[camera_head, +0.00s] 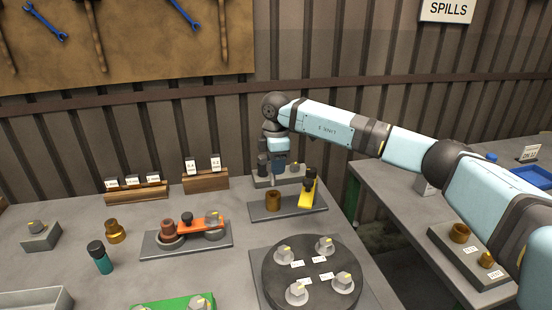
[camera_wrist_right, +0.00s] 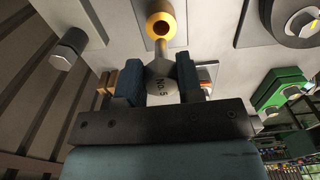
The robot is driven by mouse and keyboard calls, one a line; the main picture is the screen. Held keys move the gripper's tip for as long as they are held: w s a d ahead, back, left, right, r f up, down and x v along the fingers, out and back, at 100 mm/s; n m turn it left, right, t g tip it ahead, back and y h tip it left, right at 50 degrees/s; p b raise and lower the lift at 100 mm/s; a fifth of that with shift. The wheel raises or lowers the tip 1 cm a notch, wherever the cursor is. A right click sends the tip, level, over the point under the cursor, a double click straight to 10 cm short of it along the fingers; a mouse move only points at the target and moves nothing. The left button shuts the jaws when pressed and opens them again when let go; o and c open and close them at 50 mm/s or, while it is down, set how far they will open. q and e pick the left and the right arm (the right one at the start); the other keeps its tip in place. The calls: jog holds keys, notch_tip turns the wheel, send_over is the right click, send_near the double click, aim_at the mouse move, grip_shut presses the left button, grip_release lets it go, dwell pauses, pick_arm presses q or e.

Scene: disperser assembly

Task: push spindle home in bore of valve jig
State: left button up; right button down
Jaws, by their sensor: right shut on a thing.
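My right gripper (camera_head: 279,168) is at the back of the bench, over a small grey rack (camera_head: 262,182). In the head view a brass bush (camera_head: 273,201) stands on a grey jig plate (camera_head: 288,212) with a yellow clamp (camera_head: 308,192).
Left of it is a jig with an orange clamp (camera_head: 208,224). A dark round turntable (camera_head: 311,274) with several knobs is in front. A teal bottle (camera_head: 101,258) and a brass fitting (camera_head: 115,232) stand at the left. A second bench (camera_head: 395,200) is at the right.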

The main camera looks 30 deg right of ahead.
jog(key=shift+f, duration=1.15)
jog(key=shift+p, duration=0.6)
dwell(1.0)
jog(key=shift+f+b, duration=1.05)
jog(key=shift+f, duration=1.75)
jog(key=c, duration=0.7)
grip_release()
notch_tip(320, 180, up, 14)
jog(key=shift+f+p, duration=0.1)
jog(key=shift+p, duration=0.4)
